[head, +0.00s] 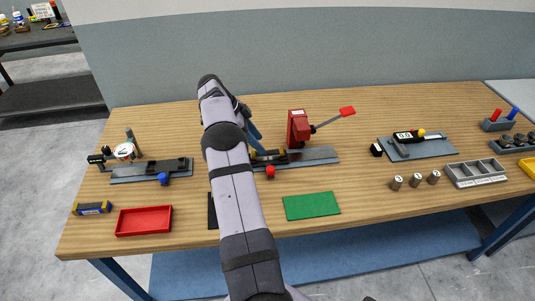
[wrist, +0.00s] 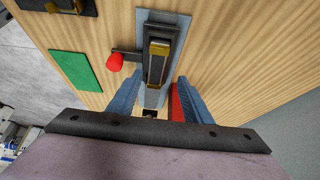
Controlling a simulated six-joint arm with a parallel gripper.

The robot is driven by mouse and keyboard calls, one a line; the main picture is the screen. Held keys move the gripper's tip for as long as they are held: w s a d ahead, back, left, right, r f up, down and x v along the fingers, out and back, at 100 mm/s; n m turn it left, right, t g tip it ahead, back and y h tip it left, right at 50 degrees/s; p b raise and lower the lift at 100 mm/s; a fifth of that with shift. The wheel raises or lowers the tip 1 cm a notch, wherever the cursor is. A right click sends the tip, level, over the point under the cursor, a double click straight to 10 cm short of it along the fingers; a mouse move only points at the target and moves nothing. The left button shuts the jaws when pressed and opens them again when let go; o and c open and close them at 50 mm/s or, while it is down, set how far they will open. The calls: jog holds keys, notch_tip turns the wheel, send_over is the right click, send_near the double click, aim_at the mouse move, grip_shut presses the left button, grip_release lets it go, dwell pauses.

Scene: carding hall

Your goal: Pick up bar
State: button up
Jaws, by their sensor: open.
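A brass-coloured bar (wrist: 159,50) lies lengthwise in a dark fixture (wrist: 152,68) in the wrist view. The fixture sits on a grey plate (wrist: 173,18) and has a red knob (wrist: 114,62) at its side. In the head view the same fixture (head: 265,157) is partly behind my arm, with its red knob (head: 270,172) in front. My gripper (wrist: 160,84) is open, its two blue fingers apart on either side of the fixture's near end. Nothing shows held between them. In the head view my gripper (head: 253,134) is mostly hidden by my arm.
A red press (head: 298,128) with a lever stands close right of my gripper. A green mat (head: 312,205) and red tray (head: 144,220) lie in front. A gauge fixture with a blue knob (head: 163,179) is left. Metal cylinders (head: 415,180) and a grey divided tray (head: 477,174) are right.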

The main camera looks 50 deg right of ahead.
aim_at(267, 152)
jog(key=shift+s+f+p, duration=0.3)
jog(key=shift+f+p, duration=0.05)
jog(key=shift+p, duration=0.15)
jog(key=p+x, duration=0.2)
jog(key=x, duration=0.1)
jog(key=shift+s+a, duration=0.1)
jog(key=shift+s, duration=0.1)
jog(key=shift+s+d+f, duration=0.15)
jog(key=shift+d+f, duration=0.1)
jog(key=shift+f, duration=0.3)
jog(key=shift+f+b, duration=0.25)
jog(key=shift+b, duration=0.25)
jog(key=shift+c, duration=0.3)
jog(key=c, duration=1)
grip_shut()
jog(key=shift+r, duration=0.2)
